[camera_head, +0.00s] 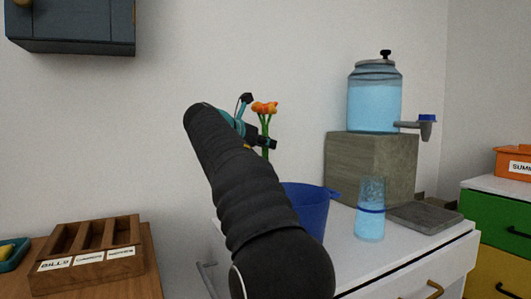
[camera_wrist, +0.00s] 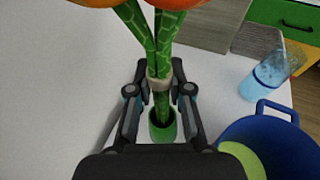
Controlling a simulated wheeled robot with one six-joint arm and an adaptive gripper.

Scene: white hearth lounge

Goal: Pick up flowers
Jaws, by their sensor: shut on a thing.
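The flowers (camera_head: 264,108) have orange blooms on green stems and stand upright above the white cabinet top in the head view. In the wrist view their patterned green stems (camera_wrist: 148,38) rise between the fingers, bound by a pale band, with a green cup-like end below. My gripper (camera_wrist: 159,88) is shut around the stems at the band. In the head view my gripper (camera_head: 268,142) is partly hidden behind my arm. I cannot tell whether the stem's lower end touches the surface.
A blue bucket (camera_head: 305,203) with a yellow-green thing inside (camera_wrist: 243,158) stands close by on the white cabinet (camera_head: 345,270). A clear blue-banded glass (camera_head: 370,212) and a water dispenser (camera_head: 374,95) on a stone block (camera_head: 370,165) are to the right. A wooden sorter (camera_head: 90,268) is left.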

